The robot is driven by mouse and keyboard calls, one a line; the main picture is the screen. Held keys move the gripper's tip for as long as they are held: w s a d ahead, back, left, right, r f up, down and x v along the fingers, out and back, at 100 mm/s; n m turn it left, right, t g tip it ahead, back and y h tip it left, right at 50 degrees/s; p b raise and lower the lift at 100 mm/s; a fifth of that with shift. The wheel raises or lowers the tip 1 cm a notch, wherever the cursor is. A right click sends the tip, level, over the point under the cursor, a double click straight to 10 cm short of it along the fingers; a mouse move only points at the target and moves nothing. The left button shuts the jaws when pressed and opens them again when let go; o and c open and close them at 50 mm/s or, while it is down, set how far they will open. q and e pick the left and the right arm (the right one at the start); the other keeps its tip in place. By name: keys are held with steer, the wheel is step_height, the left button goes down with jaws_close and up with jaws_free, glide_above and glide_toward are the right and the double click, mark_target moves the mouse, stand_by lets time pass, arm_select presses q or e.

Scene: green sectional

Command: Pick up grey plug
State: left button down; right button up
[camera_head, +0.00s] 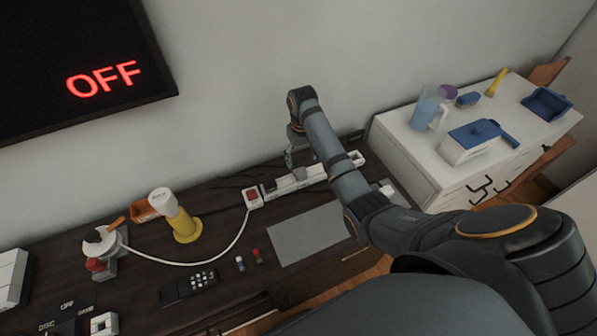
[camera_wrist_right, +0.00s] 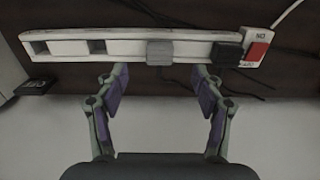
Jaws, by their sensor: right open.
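The grey plug (camera_wrist_right: 159,52) sits in a white power strip (camera_wrist_right: 125,47), near the middle of its length, in the right wrist view. In the head view the strip (camera_head: 318,174) lies on the dark cabinet top against the wall, and the grey plug (camera_head: 299,173) is small there. My right gripper (camera_wrist_right: 160,78) is open, with one finger to each side of the plug's line and the plug just ahead of the fingertips, apart from them. In the head view the right gripper (camera_head: 297,158) hangs above the strip. My left gripper is not in view.
A black plug (camera_wrist_right: 228,55) sits beside the red switch (camera_wrist_right: 257,52) at the strip's right end. A white cord runs from there. Dark cables lie behind the strip.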

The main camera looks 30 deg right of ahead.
mark_target(300, 171)
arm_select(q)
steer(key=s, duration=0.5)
arm_select(e)
step_height(300, 171, down, 3)
steer(key=shift+a+r, duration=0.1)
steer(key=f, duration=0.1)
steer(key=w+f, duration=0.1)
steer(key=f, duration=0.1)
steer(key=shift+p, duration=0.3)
step_height(300, 171, down, 3)
steer(key=shift+w+f, duration=0.15)
steer(key=c, duration=1.2)
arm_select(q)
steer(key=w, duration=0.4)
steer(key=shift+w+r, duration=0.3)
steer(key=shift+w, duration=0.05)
arm_select(e)
steer(key=shift+c, duration=0.2)
